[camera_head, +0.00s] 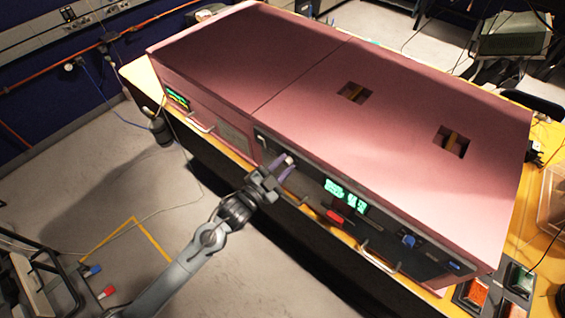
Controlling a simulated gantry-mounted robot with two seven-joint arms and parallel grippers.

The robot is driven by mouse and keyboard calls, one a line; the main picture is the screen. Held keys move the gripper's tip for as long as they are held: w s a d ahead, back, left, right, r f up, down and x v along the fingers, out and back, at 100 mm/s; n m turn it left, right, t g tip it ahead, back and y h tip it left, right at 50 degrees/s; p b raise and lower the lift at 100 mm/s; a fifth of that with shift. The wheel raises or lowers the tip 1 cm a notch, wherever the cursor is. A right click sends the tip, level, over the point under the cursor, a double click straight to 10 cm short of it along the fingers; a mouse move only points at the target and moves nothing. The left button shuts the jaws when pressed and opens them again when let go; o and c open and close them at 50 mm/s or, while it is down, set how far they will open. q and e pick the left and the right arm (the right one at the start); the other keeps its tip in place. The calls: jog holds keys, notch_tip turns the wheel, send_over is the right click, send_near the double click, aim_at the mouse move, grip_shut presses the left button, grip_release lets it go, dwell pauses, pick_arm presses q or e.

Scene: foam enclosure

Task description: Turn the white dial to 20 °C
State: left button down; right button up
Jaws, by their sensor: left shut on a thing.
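A large pink foam enclosure (295,65) lies on a yellow-edged table. Its dark front panel (310,200) carries a lit green display (345,194), too small to read. The white dial (290,159) is on the panel, left of the display, and is partly hidden by my gripper. My left gripper (282,168) reaches up from the lower left. Its purple-grey fingers are shut on the white dial. The dial's marking cannot be read. My right gripper is not in view.
Another green display (177,97) is at the left. Open floor lies at the lower left.

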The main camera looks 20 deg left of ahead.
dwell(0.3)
pick_arm(q)
jog(key=c, duration=0.8)
grip_release()
jog(key=shift+c, duration=0.2)
jog(key=shift+s, duration=0.1)
jog(key=b+v, duration=0.1)
jog(key=v, duration=0.9)
jog(key=shift+s+a, duration=0.15)
jog(key=shift+s, duration=0.15)
